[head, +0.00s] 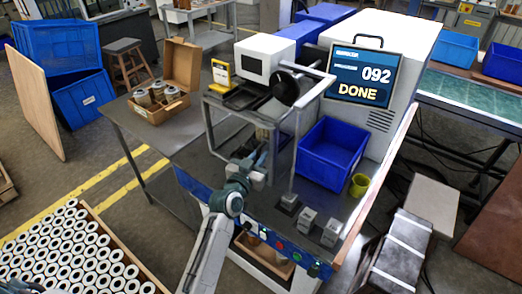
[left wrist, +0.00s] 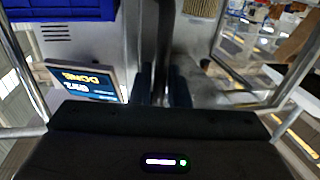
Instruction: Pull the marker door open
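The marker stands inside a grey metal frame guard (head: 207,122) on the workbench, and I take the front of this guard to be the marker door. The white marker head (head: 265,57) shows above it. My left gripper (head: 258,163) is at the front of the guard, close to its right post. In the left wrist view the two dark fingers (left wrist: 164,88) stand a little apart, with a dark upright strip between or behind them. I cannot tell whether they touch a handle. The door looks closed, but the arm hides part of it. My right gripper is not in view.
A screen (head: 365,75) reads "092 DONE". A blue bin (head: 331,150), a yellow-green cup (head: 359,185) and small grey blocks (head: 308,219) are right of the guard. A cardboard box of cartridges (head: 158,103) is at left. A tray of white cartridges (head: 70,250) is at lower left.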

